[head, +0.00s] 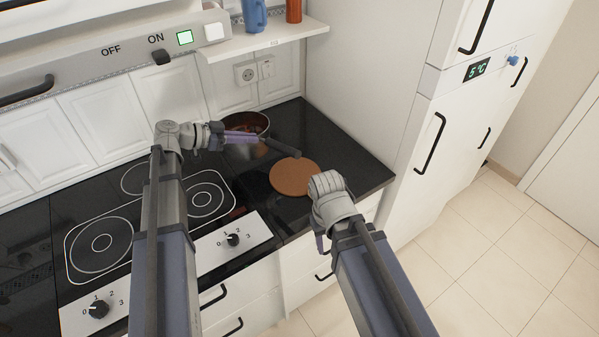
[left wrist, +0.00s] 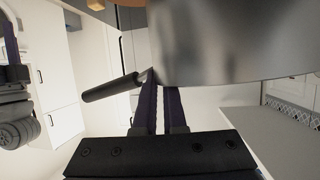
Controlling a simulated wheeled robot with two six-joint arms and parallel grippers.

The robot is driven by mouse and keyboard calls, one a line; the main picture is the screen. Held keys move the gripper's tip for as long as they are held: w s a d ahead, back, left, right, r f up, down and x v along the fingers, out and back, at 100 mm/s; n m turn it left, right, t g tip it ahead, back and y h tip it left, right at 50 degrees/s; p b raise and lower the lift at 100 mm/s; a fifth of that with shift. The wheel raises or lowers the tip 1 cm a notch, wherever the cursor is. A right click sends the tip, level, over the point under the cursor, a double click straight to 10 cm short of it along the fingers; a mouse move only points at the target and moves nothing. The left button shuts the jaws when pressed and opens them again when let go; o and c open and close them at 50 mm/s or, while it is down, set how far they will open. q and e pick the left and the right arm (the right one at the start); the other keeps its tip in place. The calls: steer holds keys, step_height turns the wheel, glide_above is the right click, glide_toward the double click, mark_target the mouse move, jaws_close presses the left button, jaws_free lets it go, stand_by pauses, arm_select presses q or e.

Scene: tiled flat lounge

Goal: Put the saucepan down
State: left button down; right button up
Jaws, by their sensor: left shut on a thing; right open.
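The dark metal saucepan (head: 236,153) is at the back of the black counter, right of the hob, with something reddish-brown inside. Its black handle (head: 283,147) points right and toward the front. My left gripper (head: 255,137) is shut on the saucepan near where the handle meets the wall. The left wrist view shows the fingers (left wrist: 160,105) against the shiny wall (left wrist: 230,45), with the handle (left wrist: 108,88) to the left. Whether the base touches the counter is hidden. My right gripper (head: 321,238) is open, in front of the counter; its fingertips are mostly hidden.
A round brown mat (head: 294,178) lies bare on the counter, right of the saucepan. The hob (head: 101,242) is empty. A shelf (head: 262,40) with a blue jug (head: 254,15) and an orange container (head: 293,11) hangs above. A tall white fridge (head: 437,140) stands right.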

arm_select(q)
steer(key=s+d+m+g, duration=0.2)
steer(key=s+d+m, duration=0.15)
steer(key=d, duration=1.15)
steer(key=shift+n+h, duration=0.3)
steer(key=shift+n, duration=0.05)
steer(key=f+b, duration=0.9)
steer(key=shift+s+f+b, duration=0.25)
steer(key=shift+s+b, duration=0.15)
steer(key=shift+r, duration=0.1)
steer(key=c, duration=1)
jaws_free()
steer(key=p+v, duration=0.4)
steer(key=v, duration=0.8)
steer(key=shift+p, duration=0.4)
steer(key=shift+s, duration=0.1)
